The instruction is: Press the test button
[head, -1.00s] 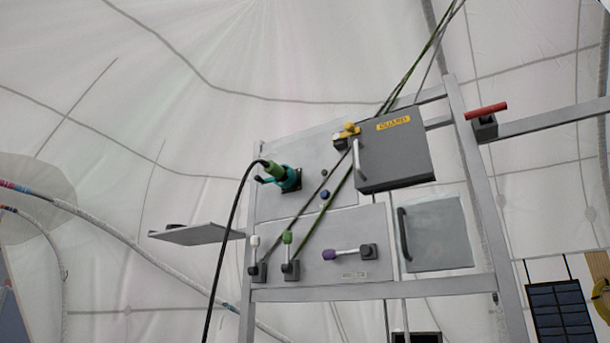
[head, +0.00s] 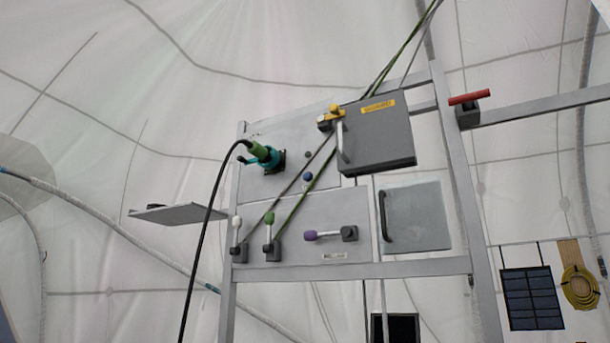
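A grey panel frame stands in the middle of the head view. On its upper plate (head: 262,138) is a small round blue button (head: 307,177), with a smaller dark round part (head: 308,157) above it. I cannot tell by label which one is the test button. A teal and green plug connector (head: 263,156) with a black cable is to their left. A grey guard box (head: 377,145) with a yellow label and a pale handle is to their right. Green and dark cords cross the panel close to the blue button. Neither of my grippers is in view.
Below are levers with white (head: 236,222), green (head: 269,218) and purple (head: 310,236) knobs. A grey door (head: 418,218) with a dark handle is at right. A small shelf (head: 180,213) juts out left. A red handle (head: 469,98) is at upper right. A solar panel (head: 532,298) hangs at lower right.

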